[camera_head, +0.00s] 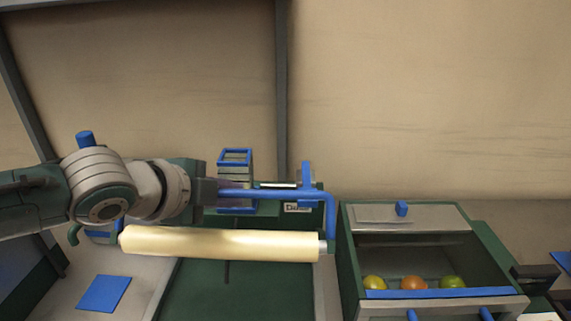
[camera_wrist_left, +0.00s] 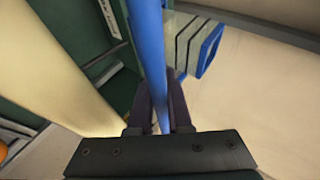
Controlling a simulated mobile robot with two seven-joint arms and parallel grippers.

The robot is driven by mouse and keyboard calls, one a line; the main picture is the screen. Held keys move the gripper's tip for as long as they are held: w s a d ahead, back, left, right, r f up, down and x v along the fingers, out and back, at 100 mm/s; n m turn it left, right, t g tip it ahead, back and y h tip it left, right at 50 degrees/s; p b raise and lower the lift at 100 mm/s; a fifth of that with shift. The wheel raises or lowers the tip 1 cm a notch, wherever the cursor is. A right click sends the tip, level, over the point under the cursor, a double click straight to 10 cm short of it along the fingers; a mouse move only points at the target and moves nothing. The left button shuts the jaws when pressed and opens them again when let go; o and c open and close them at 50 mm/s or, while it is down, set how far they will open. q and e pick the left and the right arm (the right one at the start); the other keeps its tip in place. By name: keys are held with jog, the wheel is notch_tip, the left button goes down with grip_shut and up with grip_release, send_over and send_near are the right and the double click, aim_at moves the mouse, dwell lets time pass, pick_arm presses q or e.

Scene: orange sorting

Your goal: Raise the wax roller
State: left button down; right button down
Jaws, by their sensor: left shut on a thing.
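The wax roller (camera_head: 225,242) is a long cream cylinder lying level across the head view. Its blue bar (camera_head: 275,194) runs parallel above the cylinder and bends down to its right end. My left gripper (camera_head: 222,191) is shut on this blue bar, left of its middle. In the left wrist view the blue bar (camera_wrist_left: 148,35) passes between the dark fingers (camera_wrist_left: 159,90), and the cream roller (camera_wrist_left: 50,72) lies to the left, apart from the fingers. The fingertips are partly hidden in the head view. My right gripper is not clearly seen.
A green-framed bin (camera_head: 350,262) at right holds a yellow, an orange and a green fruit. A blue square frame (camera_head: 235,151) stands behind the gripper. A blue flat square (camera_head: 104,293) lies at lower left. A dark green surface is below the roller.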

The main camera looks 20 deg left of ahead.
pick_arm(q)
jog(key=shift+s+a+f, duration=0.1)
jog(key=shift+f, duration=0.15)
jog(key=c, duration=0.8)
grip_release()
jog(key=shift+r, duration=0.1)
jog(key=shift+c, duration=0.2)
jog(key=shift+r, duration=0.1)
jog(key=shift+s+r, duration=0.2)
jog(key=shift+s, duration=0.1)
jog(key=p+v, duration=0.1)
jog(key=v, duration=0.8)
jog(key=shift+a, duration=0.1)
